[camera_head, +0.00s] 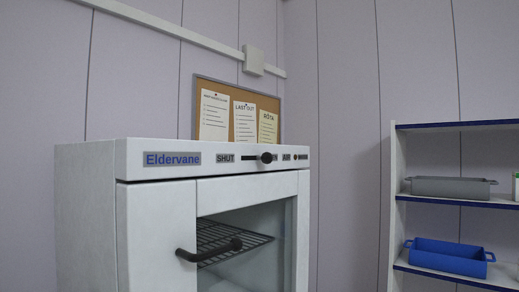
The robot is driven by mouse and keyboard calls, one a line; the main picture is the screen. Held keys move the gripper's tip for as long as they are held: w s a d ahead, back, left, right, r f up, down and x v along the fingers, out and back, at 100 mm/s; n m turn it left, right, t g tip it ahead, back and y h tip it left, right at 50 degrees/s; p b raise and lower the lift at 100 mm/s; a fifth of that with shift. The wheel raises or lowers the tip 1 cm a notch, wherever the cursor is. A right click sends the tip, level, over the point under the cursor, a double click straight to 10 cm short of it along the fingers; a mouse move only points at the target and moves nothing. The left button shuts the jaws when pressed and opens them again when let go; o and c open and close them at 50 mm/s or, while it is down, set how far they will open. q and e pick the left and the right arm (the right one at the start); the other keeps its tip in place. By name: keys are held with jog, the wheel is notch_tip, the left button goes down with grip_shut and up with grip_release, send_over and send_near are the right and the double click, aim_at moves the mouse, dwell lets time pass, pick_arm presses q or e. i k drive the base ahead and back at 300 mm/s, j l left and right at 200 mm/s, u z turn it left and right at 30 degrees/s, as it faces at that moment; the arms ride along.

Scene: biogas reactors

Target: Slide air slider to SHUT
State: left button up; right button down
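The air slider (266,157) is a small black knob on a dark horizontal slot in the top front panel of a white cabinet labelled Eldervane (85,215). The SHUT label (225,158) is at the left end of the slot. The AIR label (287,157) is to its right. The knob sits toward the right end of the slot, apart from SHUT, and partly covers a label there. Neither of my grippers shows in the head view.
The cabinet's glass door has a black handle (210,250), with a wire rack (225,236) behind the glass. At right, a shelf unit (458,126) holds a grey tray (450,187) and a blue tray (447,260). A corkboard (230,92) hangs behind the cabinet.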

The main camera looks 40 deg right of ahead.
aim_at(267, 158)
jog(key=l+u, duration=0.2)
jog(key=l, duration=2.4)
